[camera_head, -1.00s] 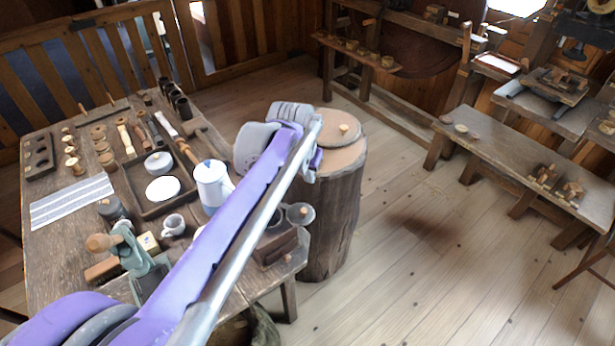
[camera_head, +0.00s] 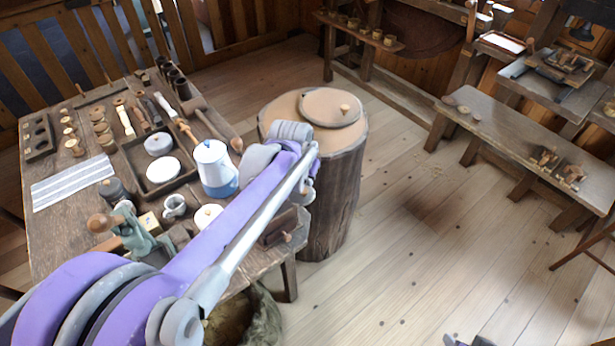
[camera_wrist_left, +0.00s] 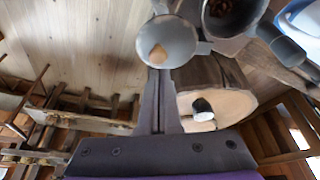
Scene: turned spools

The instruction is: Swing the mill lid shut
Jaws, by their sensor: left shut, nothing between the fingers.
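The mill shows from above in the left wrist view: a grey open hopper (camera_wrist_left: 228,14) with brown beans inside. Its round grey lid (camera_wrist_left: 167,42) with a wooden knob lies swung out beside the hopper, leaving the mouth uncovered. My left gripper (camera_wrist_left: 158,76) is shut and empty, its tips at the lid's near edge; I cannot tell whether they touch. In the head view my purple arm covers the hopper and gripper. The mill's dark wooden box (camera_head: 280,226) shows at the table corner.
A blue-and-white pot (camera_head: 213,168) stands close to the mill. A wooden stump (camera_head: 335,185) with a round board (camera_head: 329,108) stands behind my arm. The crowded table (camera_head: 45,245) holds a tray (camera_head: 133,160) and cups. The floor at right is open. A grey fragment, perhaps mine, shows at the bottom edge.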

